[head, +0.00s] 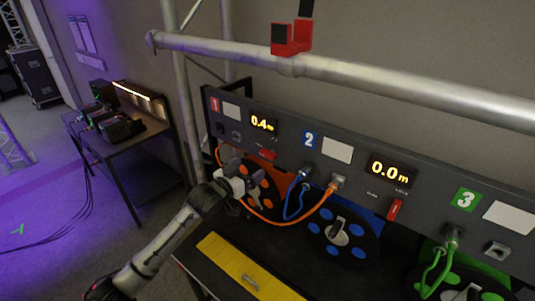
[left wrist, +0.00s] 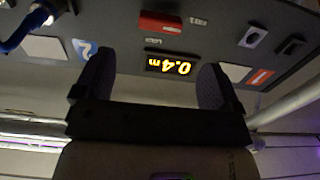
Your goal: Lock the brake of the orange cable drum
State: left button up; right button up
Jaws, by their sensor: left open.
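The orange cable drum (head: 264,184) sits at the left end of the rack, below the panel section marked 1, partly hidden by my left gripper (head: 246,176). Its red brake lever (head: 268,154) is on the panel, to the lower right of the 0.4 m display (head: 262,123). In the left wrist view, which is upside down, the red lever (left wrist: 160,23) lies sideways beside small labels too blurred to read surely. My left gripper (left wrist: 155,85) is open and empty, its fingers apart below the panel, not touching the lever. My right gripper is not in view.
The orange cable (head: 300,219) runs from its drum to a plug (head: 337,182) on the panel. A blue plug (head: 305,173) is beside it. Drum 2's red lever (head: 395,209) stands upright.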

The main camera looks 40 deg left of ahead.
aim_at(265, 156)
pick_arm(q)
jog(key=w+p, duration=0.1)
jog(key=w, duration=0.9)
jog(key=shift+w, duration=0.1)
jog(key=c, duration=0.9)
